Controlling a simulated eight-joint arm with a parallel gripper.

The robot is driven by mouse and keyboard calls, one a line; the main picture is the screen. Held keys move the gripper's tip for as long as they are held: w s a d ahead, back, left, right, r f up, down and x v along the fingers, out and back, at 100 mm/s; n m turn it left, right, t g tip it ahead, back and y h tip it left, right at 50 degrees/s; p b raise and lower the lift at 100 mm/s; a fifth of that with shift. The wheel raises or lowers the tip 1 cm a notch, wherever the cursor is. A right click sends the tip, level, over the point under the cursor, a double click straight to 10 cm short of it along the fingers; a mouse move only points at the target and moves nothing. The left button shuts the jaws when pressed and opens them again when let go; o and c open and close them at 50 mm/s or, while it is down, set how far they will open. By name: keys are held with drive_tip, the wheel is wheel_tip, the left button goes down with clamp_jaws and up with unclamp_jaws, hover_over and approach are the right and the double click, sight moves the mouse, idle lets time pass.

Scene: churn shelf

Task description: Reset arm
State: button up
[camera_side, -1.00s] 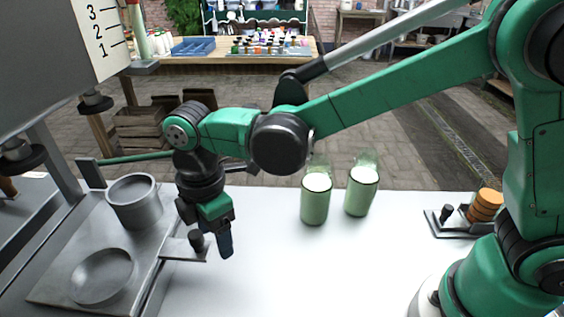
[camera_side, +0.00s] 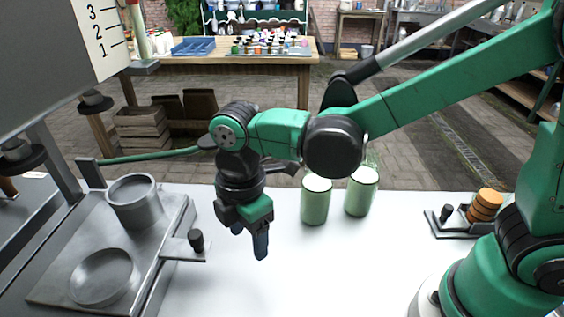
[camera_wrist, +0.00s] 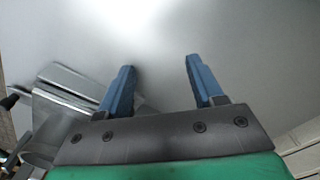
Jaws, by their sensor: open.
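My gripper (camera_side: 250,240) hangs pointing down above the white table, to the right of the metal tray's handle and left of the two green cups. In the wrist view my gripper (camera_wrist: 160,82) has its two blue fingers spread apart.
A metal tray (camera_side: 62,245) at the left holds a grey pot (camera_side: 136,205) and has a round hollow. Its black-knobbed handle (camera_side: 197,242) juts right. Two green cups (camera_side: 315,205) (camera_side: 361,195) with white contents stand behind. Orange discs (camera_side: 486,205) sit at the right. The front middle is clear.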

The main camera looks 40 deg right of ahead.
sight(192, 234)
drive_tip(key=w+a, duration=0.5)
drive_tip(key=a, duration=0.1)
drive_tip(key=shift+w+r, duration=0.15)
drive_tip(key=shift+w, duration=0.25)
wheel_tip(192, 234, up, 5)
drive_tip(key=shift+d+r, duration=0.15)
drive_tip(key=shift+r, duration=0.05)
wheel_tip(192, 234, down, 6)
drive_tip(key=shift+s+r, duration=0.1)
drive_tip(key=shift+r, duration=0.05)
drive_tip(key=s+d, duration=1)
wheel_tip(192, 234, up, 11)
drive_tip(key=d+m, duration=0.2)
drive_tip(key=w+d+m+t, duration=0.3)
drive_tip(key=d+m+t, duration=0.5)
drive_tip(key=m, duration=0.7)
drive_tip(key=shift+m+g, duration=0.4)
drive_tip(key=shift+m, duration=0.1)
drive_tip(key=shift+d+f, duration=0.25)
drive_tip(key=shift+f, duration=0.65)
drive_tip(key=shift+d+f, duration=0.25)
drive_tip(key=shift+f, duration=0.65)
drive_tip(key=shift+d+f, duration=0.25)
drive_tip(key=shift+f, duration=0.65)
